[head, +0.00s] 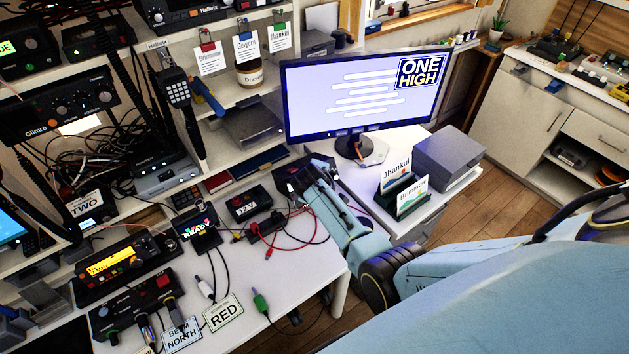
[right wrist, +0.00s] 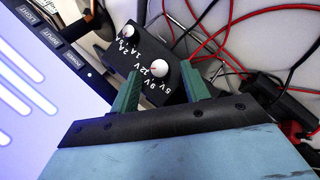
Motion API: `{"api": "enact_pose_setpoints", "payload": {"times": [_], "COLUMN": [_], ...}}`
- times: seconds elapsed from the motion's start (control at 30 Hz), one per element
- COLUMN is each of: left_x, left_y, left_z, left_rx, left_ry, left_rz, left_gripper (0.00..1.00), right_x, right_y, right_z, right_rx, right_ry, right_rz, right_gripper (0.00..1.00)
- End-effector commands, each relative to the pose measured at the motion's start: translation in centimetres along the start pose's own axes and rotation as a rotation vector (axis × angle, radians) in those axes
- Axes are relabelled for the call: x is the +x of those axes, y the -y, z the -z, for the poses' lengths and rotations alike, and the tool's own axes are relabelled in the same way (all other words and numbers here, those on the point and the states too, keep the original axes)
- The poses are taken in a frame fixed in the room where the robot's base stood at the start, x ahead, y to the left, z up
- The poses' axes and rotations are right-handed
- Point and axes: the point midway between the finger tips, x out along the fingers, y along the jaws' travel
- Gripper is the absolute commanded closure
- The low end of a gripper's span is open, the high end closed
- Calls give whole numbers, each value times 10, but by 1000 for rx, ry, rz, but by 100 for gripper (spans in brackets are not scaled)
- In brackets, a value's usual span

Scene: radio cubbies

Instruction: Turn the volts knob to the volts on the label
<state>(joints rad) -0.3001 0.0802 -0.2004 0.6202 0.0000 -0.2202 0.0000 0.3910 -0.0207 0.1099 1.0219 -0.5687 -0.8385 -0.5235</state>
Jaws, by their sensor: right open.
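The black supply box (right wrist: 148,62) shows in the right wrist view with two white knobs and white print reading 5V, 9V, 12V and 1A, 2A. The volts knob (right wrist: 159,68) is the nearer one; a small red mark is on it, but its exact setting is hard to tell. The other knob (right wrist: 131,29) sits farther off. My right gripper (right wrist: 160,71) is open, its green fingers on either side of the volts knob; contact is unclear. In the head view my right gripper (head: 306,174) covers part of the supply box (head: 288,178). A label (head: 247,208) reads 12V. My left gripper is not seen.
The monitor (head: 362,92) stands close behind my right gripper; its edge also shows in the right wrist view (right wrist: 48,68). Red and black cables (head: 290,238) lie beside the box. A card holder (head: 400,195) and grey box (head: 449,160) stand to the right.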

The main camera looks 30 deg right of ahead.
Motion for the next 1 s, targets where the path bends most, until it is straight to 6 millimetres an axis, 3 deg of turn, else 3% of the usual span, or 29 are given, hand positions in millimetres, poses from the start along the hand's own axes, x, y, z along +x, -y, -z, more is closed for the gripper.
{"api": "enact_pose_setpoints", "payload": {"times": [0.6,0.8,1.0], "left_x": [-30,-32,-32], "left_y": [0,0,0], "left_z": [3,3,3], "left_rx": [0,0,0], "left_ry": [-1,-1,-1], "left_rz": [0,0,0], "left_gripper": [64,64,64], "right_x": [-103,-121,-125], "right_y": [0,0,0], "right_z": [0,0,0], "right_rx": [1,1,0], "right_ry": [-1,0,1], "right_rz": [2,2,3], "right_gripper": [54,54,54]}}
